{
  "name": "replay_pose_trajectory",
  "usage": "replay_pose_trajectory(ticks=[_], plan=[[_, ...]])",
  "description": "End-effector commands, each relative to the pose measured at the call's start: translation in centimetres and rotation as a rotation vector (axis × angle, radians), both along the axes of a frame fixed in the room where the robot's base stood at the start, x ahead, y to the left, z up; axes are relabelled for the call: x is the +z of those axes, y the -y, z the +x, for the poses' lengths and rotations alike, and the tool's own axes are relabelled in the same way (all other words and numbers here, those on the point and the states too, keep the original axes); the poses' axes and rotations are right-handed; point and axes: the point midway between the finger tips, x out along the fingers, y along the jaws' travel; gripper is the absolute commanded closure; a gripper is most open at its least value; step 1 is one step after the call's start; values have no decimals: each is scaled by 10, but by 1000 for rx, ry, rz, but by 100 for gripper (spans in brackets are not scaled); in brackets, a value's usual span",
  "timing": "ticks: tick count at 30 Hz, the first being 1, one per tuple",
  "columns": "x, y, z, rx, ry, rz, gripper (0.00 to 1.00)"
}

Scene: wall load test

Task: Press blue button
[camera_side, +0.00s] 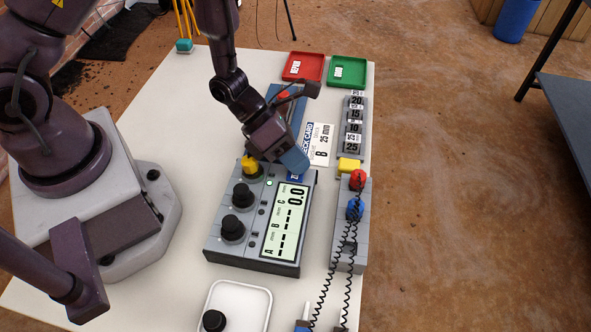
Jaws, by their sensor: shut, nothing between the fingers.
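My gripper (294,161) is shut, with blue-grey fingertips and nothing held. It points down to the right over the far edge of the grey meter box (222,252). A small blue patch (296,178) with pale marks shows just below the fingertips at the box's far end; it may be the blue button, but it is partly hidden. I cannot tell whether the fingertips touch it. The box has a lit display (288,220) reading 0.0, a yellow knob (250,166) and two black knobs (243,195).
A grey terminal block (346,262) with red and blue plugs and coiled leads stands right of the box. Behind are a check card (319,150), a weight rack (361,104), a red tray (288,78) and a green tray (362,84). A white tray (262,296) is in front.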

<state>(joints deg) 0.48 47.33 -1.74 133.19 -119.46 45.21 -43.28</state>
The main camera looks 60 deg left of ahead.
Motion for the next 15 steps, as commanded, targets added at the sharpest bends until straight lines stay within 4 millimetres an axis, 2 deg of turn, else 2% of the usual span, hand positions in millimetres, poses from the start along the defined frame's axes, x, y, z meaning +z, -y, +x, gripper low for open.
replay_pose_trajectory(ticks=[8, 15], plan=[[-1, -1, -4, -2, -12, 7, 100], [10, -1, -4, -1, -8, 4, 100]])
